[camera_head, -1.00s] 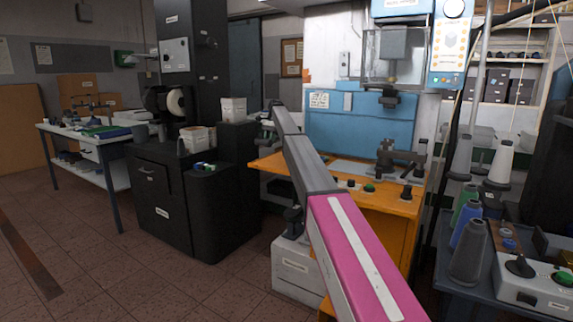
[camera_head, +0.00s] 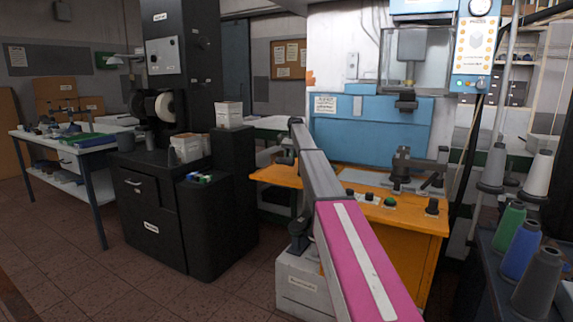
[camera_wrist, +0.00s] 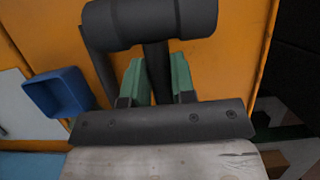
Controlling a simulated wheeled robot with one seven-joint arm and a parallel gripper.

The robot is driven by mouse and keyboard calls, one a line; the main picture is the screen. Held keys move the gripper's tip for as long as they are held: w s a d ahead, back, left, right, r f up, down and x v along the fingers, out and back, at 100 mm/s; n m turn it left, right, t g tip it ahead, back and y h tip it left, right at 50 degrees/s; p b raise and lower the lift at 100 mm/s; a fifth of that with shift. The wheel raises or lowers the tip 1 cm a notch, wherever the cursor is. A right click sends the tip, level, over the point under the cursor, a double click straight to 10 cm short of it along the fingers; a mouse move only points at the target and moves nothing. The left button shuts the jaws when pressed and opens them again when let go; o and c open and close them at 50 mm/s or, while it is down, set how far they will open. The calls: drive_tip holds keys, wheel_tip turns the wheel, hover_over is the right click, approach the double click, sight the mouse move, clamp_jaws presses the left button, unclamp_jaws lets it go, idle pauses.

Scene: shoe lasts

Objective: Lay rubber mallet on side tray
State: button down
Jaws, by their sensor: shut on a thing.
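In the wrist view the rubber mallet shows as a thick black cylindrical head (camera_wrist: 150,22) with a dark handle (camera_wrist: 158,72) below it. My gripper (camera_wrist: 157,78) has its two green fingers closed on the handle, one on each side. Behind the mallet is an orange surface. In the head view my arm reaches toward the orange table (camera_head: 388,214) of the blue press. The gripper and mallet cannot be made out there. I cannot tell for sure which surface is the side tray.
A small blue bin (camera_wrist: 58,92) lies left of the mallet in the wrist view. A black machine (camera_head: 150,215) stands left of the orange table. Thread cones (camera_head: 537,280) stand at the right. The floor at the lower left is open.

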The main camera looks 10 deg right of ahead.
sight(290, 171)
drive_tip(key=shift+w+d+f, duration=0.1)
drive_tip(key=shift+d+f, duration=0.05)
drive_tip(key=shift+f, duration=1.95)
drive_tip(key=shift+f, duration=0.1)
drive_tip(key=c, duration=0.9)
unclamp_jaws()
drive_tip(key=shift+c, duration=0.2)
